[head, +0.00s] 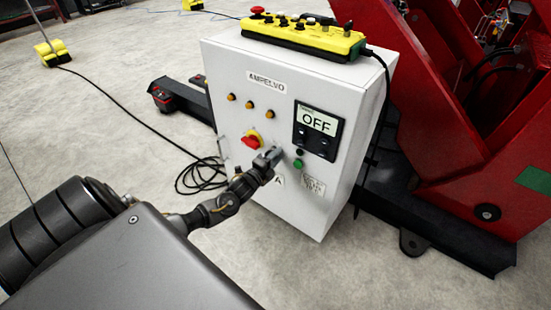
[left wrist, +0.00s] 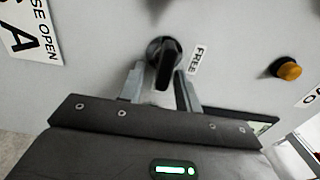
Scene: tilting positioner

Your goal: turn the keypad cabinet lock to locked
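The white cabinet (head: 225,105) labelled AMPELVO stands upright, with a display panel (head: 318,130) reading OFF. In the left wrist view a round black lock knob with a raised bar handle (left wrist: 166,65) sits on the cabinet face, beside a label reading FREE (left wrist: 199,60). My left gripper (head: 270,156) is at the cabinet front and hides the knob in the head view. In the left wrist view its fingers (left wrist: 160,80) are open, one on each side of the bar handle, with visible gaps. My right gripper is not in view.
A red and yellow switch (head: 251,139) and a green button (head: 298,163) are close to my left gripper. A yellow control box (head: 302,38) lies on the cabinet top. A red machine frame (head: 440,90) stands at right. An orange button (left wrist: 287,69) shows in the wrist view.

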